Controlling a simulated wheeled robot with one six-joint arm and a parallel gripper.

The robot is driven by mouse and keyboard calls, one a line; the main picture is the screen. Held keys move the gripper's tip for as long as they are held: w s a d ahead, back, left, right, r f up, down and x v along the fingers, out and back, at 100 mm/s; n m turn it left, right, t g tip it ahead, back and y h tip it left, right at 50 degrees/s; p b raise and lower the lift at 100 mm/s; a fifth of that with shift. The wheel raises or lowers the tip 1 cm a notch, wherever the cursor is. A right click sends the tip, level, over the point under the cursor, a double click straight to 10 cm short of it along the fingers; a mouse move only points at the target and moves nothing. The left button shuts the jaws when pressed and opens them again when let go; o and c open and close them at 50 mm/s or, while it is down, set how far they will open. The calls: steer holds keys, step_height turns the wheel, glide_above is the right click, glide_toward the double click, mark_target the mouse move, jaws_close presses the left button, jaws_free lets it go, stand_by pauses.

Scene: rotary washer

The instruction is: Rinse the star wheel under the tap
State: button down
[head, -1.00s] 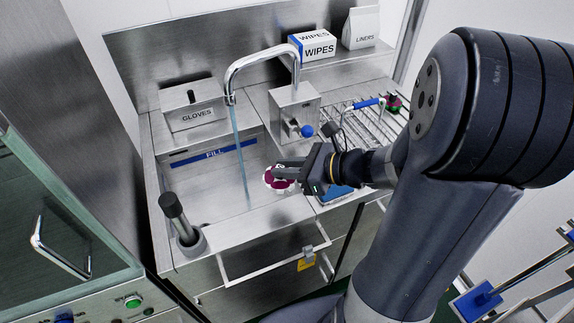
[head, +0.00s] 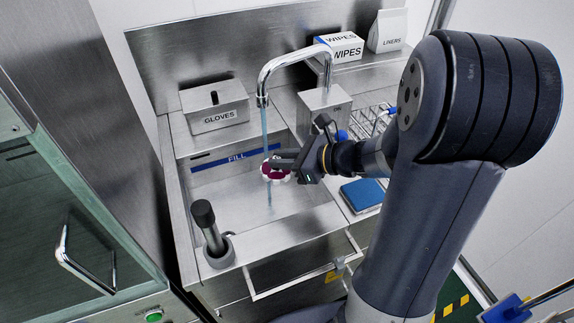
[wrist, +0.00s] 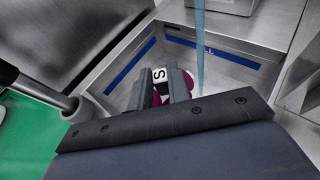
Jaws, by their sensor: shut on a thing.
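My gripper (head: 278,162) is shut on the star wheel (head: 267,175), a white scalloped wheel with dark magenta stain, held above the sink basin (head: 300,212). The tap (head: 285,57) is running, and its thin blue water stream (head: 265,128) comes down at the wheel in the head view. In the wrist view my gripper (wrist: 164,88) pinches a white part marked S, with magenta wheel (wrist: 189,84) showing beside the fingers. There the stream (wrist: 200,50) falls just right of the fingers, close to the wheel's edge. The fingers hide much of the wheel.
A dark-handled brush in a holder (head: 210,232) stands at the basin's front left. A gloves box (head: 214,107) is behind the basin. A blue pad (head: 363,193) and a wire rack (head: 368,120) lie to the right. An open bar handle (head: 300,280) juts out in front.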

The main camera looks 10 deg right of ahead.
steer(key=shift+w+a+f+b, duration=0.15)
steer(key=shift+w+f+b, duration=0.15)
steer(key=shift+w+f, duration=0.35)
steer(key=shift+w+a+f+b, duration=0.2)
steer(key=shift+w+f+b, duration=0.15)
steer(key=shift+w, duration=0.55)
steer(key=shift+w+a+f+b, duration=0.15)
steer(key=shift+w+f+b, duration=0.25)
steer(key=shift+w, duration=0.4)
stand_by(0.6)
